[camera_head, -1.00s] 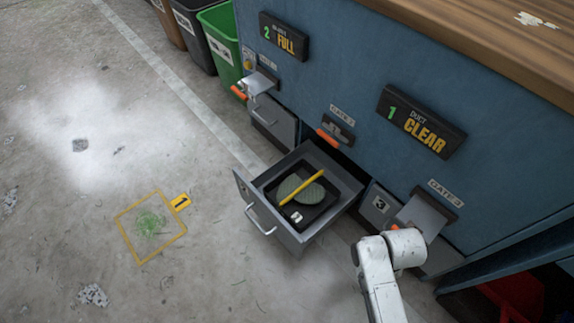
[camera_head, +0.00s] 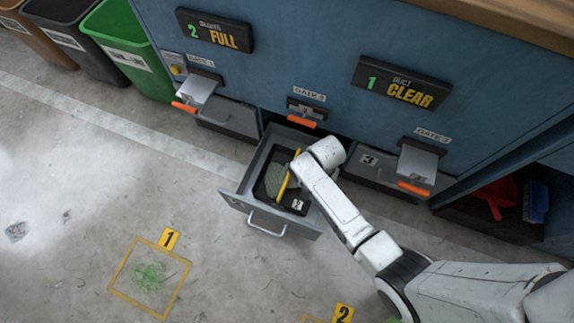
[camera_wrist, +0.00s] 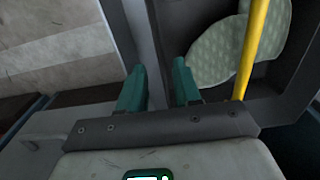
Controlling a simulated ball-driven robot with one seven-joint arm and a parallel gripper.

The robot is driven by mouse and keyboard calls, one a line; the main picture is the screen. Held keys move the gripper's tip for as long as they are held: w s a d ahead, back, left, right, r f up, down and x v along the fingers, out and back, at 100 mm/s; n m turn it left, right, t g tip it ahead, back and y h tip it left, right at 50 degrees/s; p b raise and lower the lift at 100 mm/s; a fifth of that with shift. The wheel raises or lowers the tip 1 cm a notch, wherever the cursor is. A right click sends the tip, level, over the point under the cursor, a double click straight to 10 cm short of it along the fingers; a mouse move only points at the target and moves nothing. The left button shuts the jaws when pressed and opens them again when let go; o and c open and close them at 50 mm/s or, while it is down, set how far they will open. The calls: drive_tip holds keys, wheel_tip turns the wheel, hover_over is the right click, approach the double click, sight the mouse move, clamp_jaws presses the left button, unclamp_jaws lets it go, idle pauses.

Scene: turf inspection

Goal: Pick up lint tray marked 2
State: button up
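The lint tray (camera_head: 290,196) is black and lies inside a pulled-out grey drawer (camera_head: 235,199). A small white label on it is too small to read surely. A grey-green pad (camera_head: 275,178) and a yellow stick (camera_head: 284,184) lie in it. In the head view my arm reaches over the drawer's right side and my gripper's fingers are hidden. In the wrist view my gripper (camera_wrist: 158,88) shows two teal fingers apart with nothing held between them. They are beside the tray (camera_wrist: 270,78), over a grey drawer edge, with the pad and stick to their right. Contact cannot be told.
A closed drawer marked 3 (camera_head: 365,175) is right of the open one. Orange-handled gates (camera_head: 301,121) line the blue cabinet (camera_head: 300,45). Bins (camera_head: 125,50) stand at upper left. Markers 1 (camera_head: 169,239) and 2 (camera_head: 342,313) are on the floor. The floor left of the drawer is clear.

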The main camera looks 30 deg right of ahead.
drive_tip(key=shift+f+b, duration=2.15)
drive_tip(key=shift+f, duration=1.25)
drive_tip(key=shift+c, duration=0.5)
clamp_jaws()
